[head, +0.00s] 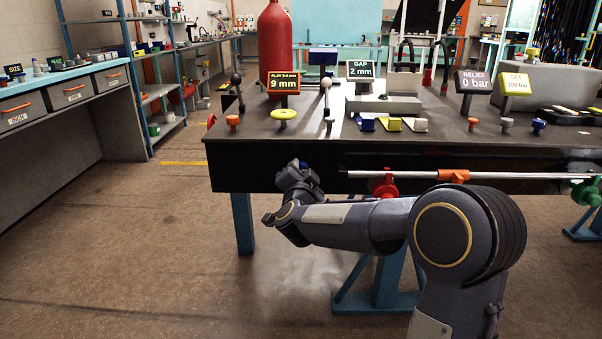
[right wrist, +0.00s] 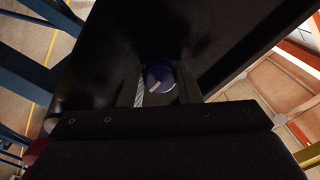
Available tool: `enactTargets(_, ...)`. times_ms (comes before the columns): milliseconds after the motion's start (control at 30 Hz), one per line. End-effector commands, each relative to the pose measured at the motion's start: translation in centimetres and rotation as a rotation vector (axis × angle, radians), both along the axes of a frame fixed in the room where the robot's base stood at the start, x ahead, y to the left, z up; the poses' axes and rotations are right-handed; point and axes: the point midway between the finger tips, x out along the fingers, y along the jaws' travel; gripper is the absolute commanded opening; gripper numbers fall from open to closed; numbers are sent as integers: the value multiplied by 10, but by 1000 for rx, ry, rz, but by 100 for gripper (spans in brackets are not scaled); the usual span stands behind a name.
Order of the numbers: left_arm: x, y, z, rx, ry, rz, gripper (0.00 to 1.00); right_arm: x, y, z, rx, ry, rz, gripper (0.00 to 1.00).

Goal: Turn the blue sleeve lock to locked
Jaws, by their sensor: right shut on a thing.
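The blue sleeve lock (right wrist: 160,79) shows in the right wrist view as a round, dark blue knob with a pale mark on its face that slants toward the lower left. My right gripper (right wrist: 160,88) has a finger on each side of it and is shut on it. In the head view, my right gripper (head: 303,166) is at the black front face of the bench, near its left part. The sleeve is mostly hidden there by the gripper. My left gripper is not in view.
A metal rod with a red fitting (head: 383,187) and an orange fitting (head: 454,176) runs along the bench front, right of my gripper. The bench top (head: 240,128) carries knobs, levers, sign plates and a red cylinder (head: 275,45). Open floor lies to the left.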

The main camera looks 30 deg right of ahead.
Motion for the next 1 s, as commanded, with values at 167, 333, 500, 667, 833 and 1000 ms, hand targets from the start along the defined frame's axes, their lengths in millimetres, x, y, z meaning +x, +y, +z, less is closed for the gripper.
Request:
enactTargets(167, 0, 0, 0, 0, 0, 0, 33, 0, 0, -1, 2, 1, 1, 38)
enactTargets(333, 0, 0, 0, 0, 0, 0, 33, 0, 0, -1, 1, 1, 0, 52)
enactTargets(500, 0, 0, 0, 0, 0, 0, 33, 0, 0, 0, 0, 0, 0, 52)
enactTargets(667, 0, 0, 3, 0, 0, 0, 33, -8, 5, 1, 0, 1, 1, 52)
enactTargets(833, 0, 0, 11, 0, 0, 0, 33, -32, 21, 2, 1, 1, 3, 52)
enactTargets(1000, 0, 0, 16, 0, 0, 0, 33, -55, 34, 1, 1, 2, 2, 52)
